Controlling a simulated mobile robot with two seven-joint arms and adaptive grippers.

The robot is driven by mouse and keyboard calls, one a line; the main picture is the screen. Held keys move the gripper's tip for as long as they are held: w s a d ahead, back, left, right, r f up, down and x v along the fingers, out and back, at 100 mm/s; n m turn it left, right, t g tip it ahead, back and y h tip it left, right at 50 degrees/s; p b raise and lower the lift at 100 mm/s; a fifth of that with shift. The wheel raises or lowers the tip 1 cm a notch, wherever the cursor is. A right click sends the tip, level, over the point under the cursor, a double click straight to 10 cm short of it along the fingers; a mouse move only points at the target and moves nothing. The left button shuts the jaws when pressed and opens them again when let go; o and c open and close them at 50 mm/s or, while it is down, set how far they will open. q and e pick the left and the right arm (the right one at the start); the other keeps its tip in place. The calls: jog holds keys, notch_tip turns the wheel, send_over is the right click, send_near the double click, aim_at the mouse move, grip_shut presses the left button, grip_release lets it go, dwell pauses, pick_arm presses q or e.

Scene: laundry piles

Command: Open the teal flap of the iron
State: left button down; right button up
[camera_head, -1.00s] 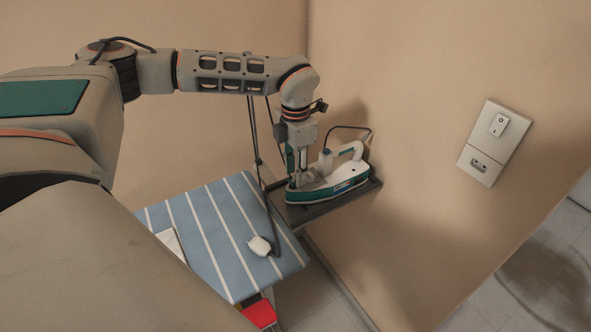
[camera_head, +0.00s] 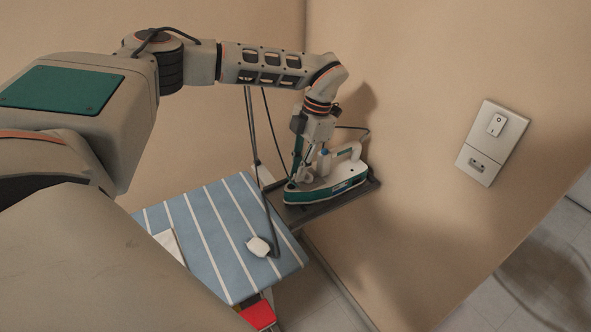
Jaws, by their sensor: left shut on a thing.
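The iron (camera_head: 335,187), white above with a teal lower body, lies on a dark rest plate (camera_head: 318,208) at the end of the ironing board, its nose to the left and its handle to the right. My left gripper (camera_head: 298,178) points down at the iron's nose end, with its fingers shut on the small teal flap there. The flap is mostly hidden by the fingers, and its angle cannot be told. A blue knob shows just right of the fingers. My right gripper is not in view.
The blue-and-white striped ironing board (camera_head: 215,232) has a white object (camera_head: 258,247) on it, beside a dark pole. A wall stands close behind the iron, with a switch and socket panel (camera_head: 492,143) to the right. Something red (camera_head: 258,315) shows below the board.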

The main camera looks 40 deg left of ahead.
pick_arm(q)
jog(key=shift+w+d+f+g+y, duration=0.1)
jog(key=shift+w+d+g+y, duration=0.2)
jog(key=shift+g, duration=0.5)
jog(key=shift+w+d+f+g+y, duration=0.1)
jog(key=shift+w+g+y, duration=0.2)
jog(key=shift+w+g, duration=0.35)
jog(key=shift+s+g, duration=0.1)
jog(key=shift+g, duration=0.15)
jog(key=c, duration=2)
grip_release()
jog(key=shift+c, duration=0.2)
jog(key=v, duration=0.7)
jog(key=shift+d+r, duration=0.1)
